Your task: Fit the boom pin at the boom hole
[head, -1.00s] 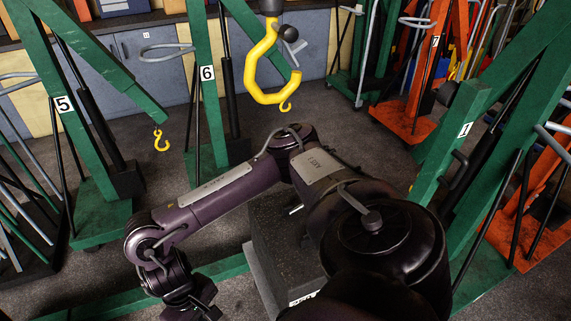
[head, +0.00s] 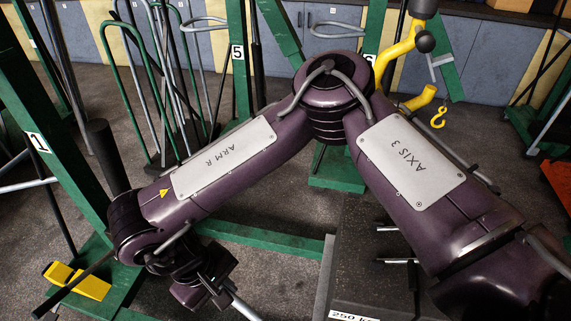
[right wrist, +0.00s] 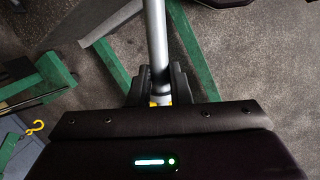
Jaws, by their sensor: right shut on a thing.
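My right gripper (right wrist: 158,85) is shut on a straight grey rod (right wrist: 156,35), with a yellow patch (right wrist: 160,99) between the fingers. The rod runs out of the top of the right wrist view, so its far end is hidden. In the head view my right gripper (head: 205,288) is low at the left centre, and the rod (head: 243,308) slants down to the right. I cannot tell whether this rod is the boom pin. No boom hole can be made out. My left gripper is not in view.
A green post marked 1 (head: 38,145) stands at the left, with a yellow piece (head: 85,281) at its foot. A dark block marked 250 kg (head: 360,290) stands right of the gripper. Green beams (head: 255,238) cross the floor.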

